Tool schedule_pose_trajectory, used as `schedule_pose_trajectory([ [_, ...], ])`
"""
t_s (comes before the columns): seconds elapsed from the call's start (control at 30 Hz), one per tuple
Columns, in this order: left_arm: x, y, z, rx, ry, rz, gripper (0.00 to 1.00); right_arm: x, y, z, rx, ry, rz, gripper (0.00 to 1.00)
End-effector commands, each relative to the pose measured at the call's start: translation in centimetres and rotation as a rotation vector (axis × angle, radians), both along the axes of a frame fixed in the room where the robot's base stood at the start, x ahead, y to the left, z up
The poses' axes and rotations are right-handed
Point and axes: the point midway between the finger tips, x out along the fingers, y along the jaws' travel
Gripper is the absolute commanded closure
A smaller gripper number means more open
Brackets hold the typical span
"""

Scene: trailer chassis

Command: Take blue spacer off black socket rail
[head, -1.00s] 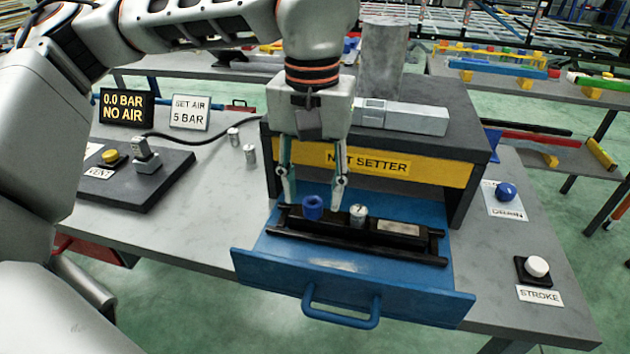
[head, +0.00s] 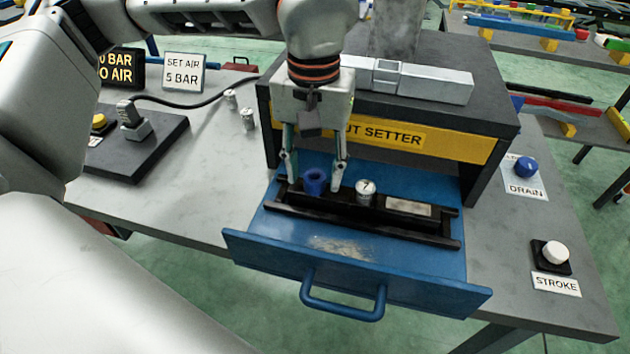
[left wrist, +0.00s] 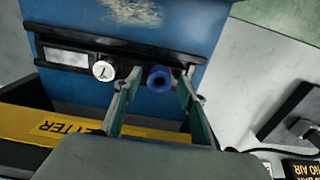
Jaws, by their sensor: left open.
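The blue spacer (head: 315,181), a short ring with a hole in its top, stands upright at the left end of the black socket rail (head: 385,212). The rail lies in the open blue drawer. My left gripper (head: 313,190) points down with its fingers apart, one on each side of the spacer. In the left wrist view the spacer (left wrist: 159,79) sits between the two open fingertips (left wrist: 163,84), and a gap shows beside it. My right gripper is not in view.
The blue drawer (head: 350,255) is pulled out of the nut setter housing (head: 490,125), which rises close behind my gripper. Two small silver cylinders (head: 247,119) stand on the grey table to the left. A white STROKE button (head: 555,253) and blue DRAIN knob (head: 526,167) are at right.

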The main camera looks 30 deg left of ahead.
Motion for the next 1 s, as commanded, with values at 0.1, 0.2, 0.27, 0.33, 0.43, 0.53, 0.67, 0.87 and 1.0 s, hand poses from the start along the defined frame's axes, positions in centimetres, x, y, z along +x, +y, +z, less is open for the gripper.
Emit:
schedule_pose_trajectory([
  [0.1,0.0,0.0,-1.2,0.001,0.001,0.0,0.59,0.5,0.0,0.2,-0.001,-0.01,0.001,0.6],
  [0.2,0.0,0.0,-1.1,0.0,-0.001,0.0,0.59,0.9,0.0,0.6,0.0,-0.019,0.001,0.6],
  [0.27,0.0,0.0,-1.1,0.0,-0.001,0.0,0.59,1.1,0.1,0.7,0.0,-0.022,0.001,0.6],
  [0.33,0.0,0.0,-1.1,0.0,-0.001,0.0,0.67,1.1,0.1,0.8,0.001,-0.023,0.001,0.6],
  [0.43,0.0,0.0,-1.1,0.0,-0.001,0.0,0.93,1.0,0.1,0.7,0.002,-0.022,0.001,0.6],
  [0.53,0.0,0.0,-1.1,0.0,-0.001,0.0,1.0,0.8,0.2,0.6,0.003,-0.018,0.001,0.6],
  [0.67,0.0,0.0,-1.1,0.0,-0.001,0.0,1.0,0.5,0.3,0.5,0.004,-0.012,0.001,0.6],
  [0.87,0.1,0.0,-0.8,0.0,-0.002,0.0,1.0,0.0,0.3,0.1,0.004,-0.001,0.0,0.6],
  [1.0,0.1,0.0,0.2,0.0,-0.004,0.001,1.0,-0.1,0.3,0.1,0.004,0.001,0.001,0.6],
])
